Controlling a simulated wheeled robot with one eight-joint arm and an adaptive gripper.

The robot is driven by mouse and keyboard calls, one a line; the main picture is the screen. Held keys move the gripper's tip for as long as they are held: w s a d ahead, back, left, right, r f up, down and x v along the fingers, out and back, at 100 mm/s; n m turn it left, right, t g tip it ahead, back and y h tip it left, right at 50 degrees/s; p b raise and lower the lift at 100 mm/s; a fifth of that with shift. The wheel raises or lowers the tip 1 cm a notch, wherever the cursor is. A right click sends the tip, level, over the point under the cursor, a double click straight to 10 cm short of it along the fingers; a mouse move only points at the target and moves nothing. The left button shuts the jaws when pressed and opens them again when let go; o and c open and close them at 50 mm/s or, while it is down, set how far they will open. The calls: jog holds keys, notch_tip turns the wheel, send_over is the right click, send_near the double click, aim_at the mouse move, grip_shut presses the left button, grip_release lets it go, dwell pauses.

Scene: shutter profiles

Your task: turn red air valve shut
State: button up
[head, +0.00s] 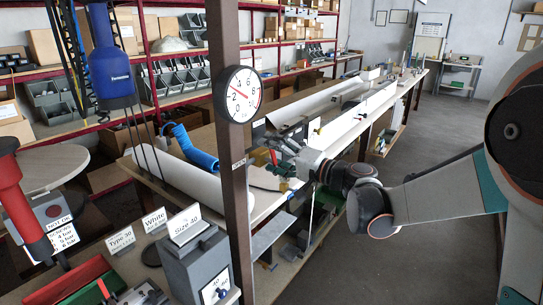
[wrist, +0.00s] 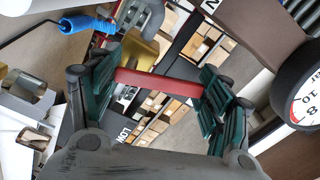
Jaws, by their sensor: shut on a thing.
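The red valve handle (wrist: 158,83) is a flat red bar that runs across between my finger pads in the wrist view. My gripper (wrist: 160,90) is shut on it, with one dark green pad at each end of the bar. A brass-coloured body (wrist: 140,50) shows just behind the handle. In the head view my gripper (head: 276,158) is beside the brown post, and a small bit of the red handle (head: 273,157) shows there. My fingers partly hide the valve, so I cannot tell the handle's full angle to the pipe.
A brown post (head: 234,200) stands close to the left of my gripper and carries a round pressure gauge (head: 238,93). A blue hose (head: 190,147) and a long white roll (head: 180,181) lie behind the post.

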jog(key=shift+w+d+r+m, duration=0.15)
jog(key=shift+w+m, duration=0.1)
jog(key=shift+m, duration=0.65)
jog(key=shift+w+d+f+m, duration=0.1)
jog(key=shift+w+d+m, duration=0.1)
jog(key=shift+m, duration=0.7)
jog(key=o, duration=1.5)
jog(key=v, duration=1.2)
jog(key=shift+a, duration=0.1)
